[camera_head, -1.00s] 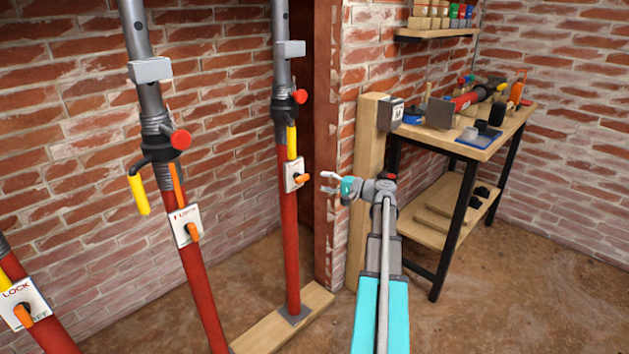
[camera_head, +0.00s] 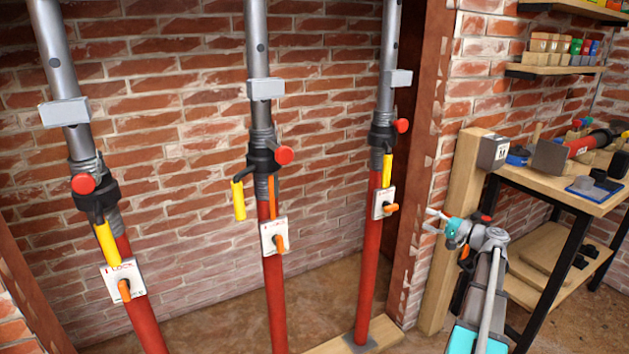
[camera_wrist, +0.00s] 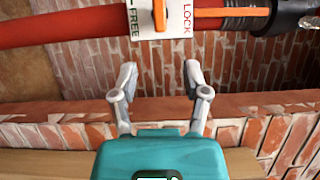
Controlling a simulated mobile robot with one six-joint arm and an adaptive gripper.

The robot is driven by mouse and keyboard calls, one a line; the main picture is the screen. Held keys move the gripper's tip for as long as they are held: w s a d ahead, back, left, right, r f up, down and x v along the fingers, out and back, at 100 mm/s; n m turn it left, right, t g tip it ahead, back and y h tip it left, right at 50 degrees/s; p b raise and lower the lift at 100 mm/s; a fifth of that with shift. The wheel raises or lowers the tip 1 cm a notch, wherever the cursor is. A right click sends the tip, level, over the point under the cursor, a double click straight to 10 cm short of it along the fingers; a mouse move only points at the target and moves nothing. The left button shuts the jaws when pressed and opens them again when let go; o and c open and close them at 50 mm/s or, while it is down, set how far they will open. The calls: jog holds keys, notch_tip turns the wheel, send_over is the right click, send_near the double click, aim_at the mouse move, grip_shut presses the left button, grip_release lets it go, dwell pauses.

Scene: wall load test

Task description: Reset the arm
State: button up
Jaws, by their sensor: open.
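My gripper (camera_head: 438,222) is at the lower right in the head view, in front of the wooden post and brick pier, to the right of the right prop. In the wrist view my gripper (camera_wrist: 158,80) shows its two fingers spread apart with nothing between them. Beyond the fingertips a red prop tube (camera_wrist: 80,25) runs across the top, with a white FREE/LOCK plate (camera_wrist: 176,22) and an orange lever (camera_wrist: 232,13). The fingers are apart from the tube. My arm is bent at the wrist in the head view.
Three red and grey props stand at the brick wall: left (camera_head: 140,315), middle (camera_head: 273,310) and right (camera_head: 370,270). Each has a lock plate. The right one stands on a wooden sole board (camera_head: 335,345). A workbench (camera_head: 560,190) with tools is at the right, below a shelf (camera_head: 555,70).

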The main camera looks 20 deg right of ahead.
jog(key=shift+a, duration=0.1)
jog(key=w+a+f+n+g, duration=0.2)
jog(key=a+f+g, duration=0.15)
jog(key=a, duration=0.55)
jog(key=w+a+f+n+g, duration=0.1)
jog(key=a+f+n+g, duration=0.2)
jog(key=a, duration=0.7)
jog(key=w+a+f+n+g, duration=0.1)
jog(key=w+a+f+g, duration=0.15)
jog(key=a+f, duration=0.45)
jog(key=s+a+f+n+g+h, duration=0.2)
jog(key=s+a+h, duration=0.15)
jog(key=a, duration=0.45)
jog(key=s+a+f+n+g+h, duration=0.1)
jog(key=s+a+n+g+h, duration=0.2)
jog(key=a, duration=0.5)
jog(key=s+a+f+n+g+h, duration=0.2)
jog(key=s+a, duration=0.3)
jog(key=a, duration=0.3)
notch_tip(320, 180, up, 31)
jog(key=p, duration=3.1)
jog(key=shift+s+d, duration=0.15)
